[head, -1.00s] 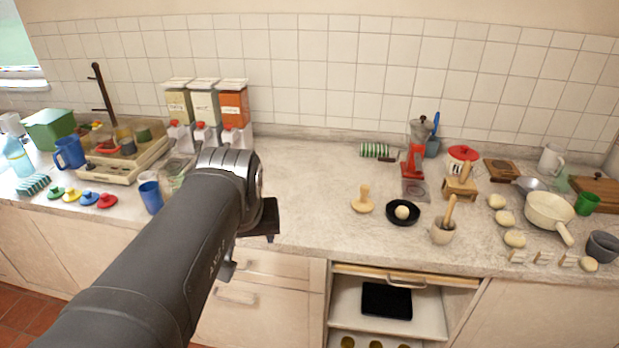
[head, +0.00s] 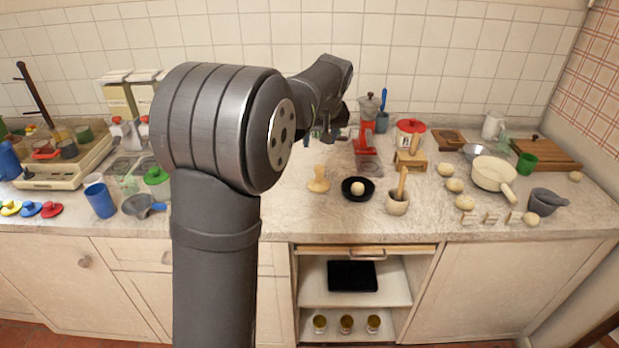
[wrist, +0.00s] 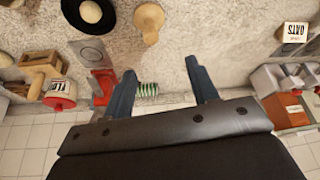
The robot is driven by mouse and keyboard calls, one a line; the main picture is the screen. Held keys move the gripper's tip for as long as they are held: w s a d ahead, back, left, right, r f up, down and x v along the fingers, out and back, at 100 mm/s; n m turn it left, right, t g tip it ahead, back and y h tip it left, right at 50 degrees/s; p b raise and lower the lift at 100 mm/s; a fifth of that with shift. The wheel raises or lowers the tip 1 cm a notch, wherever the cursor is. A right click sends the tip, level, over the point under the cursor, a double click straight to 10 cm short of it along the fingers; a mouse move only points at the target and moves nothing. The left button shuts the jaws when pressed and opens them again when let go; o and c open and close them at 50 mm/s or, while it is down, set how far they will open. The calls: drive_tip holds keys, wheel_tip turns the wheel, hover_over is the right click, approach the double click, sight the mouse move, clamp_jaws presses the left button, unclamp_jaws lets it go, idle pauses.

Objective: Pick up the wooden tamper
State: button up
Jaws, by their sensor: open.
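The wooden tamper (head: 318,181) stands upright on the counter left of a black dish, its round base down and knob up. It also shows in the wrist view (wrist: 150,22), at the top middle, beyond the fingertips. My gripper (head: 324,136) is over the counter, nearer the back wall than the tamper and apart from it. In the wrist view my gripper (wrist: 161,68) has its two blue-grey fingers spread with nothing between them. My arm hides part of the counter in the head view.
Counter left of the tamper looks clear.

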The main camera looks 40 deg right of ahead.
sight(320, 167)
drive_tip(key=x, duration=0.4)
drive_tip(key=d+x, duration=0.1)
drive_tip(key=x, duration=0.7)
drive_tip(key=shift+s+d, duration=0.25)
drive_tip(key=shift+d, duration=0.1)
drive_tip(key=shift+x, duration=3.05)
drive_tip(key=shift+d+r, duration=0.1)
drive_tip(key=shift+d, duration=0.05)
drive_tip(key=c, duration=1.1)
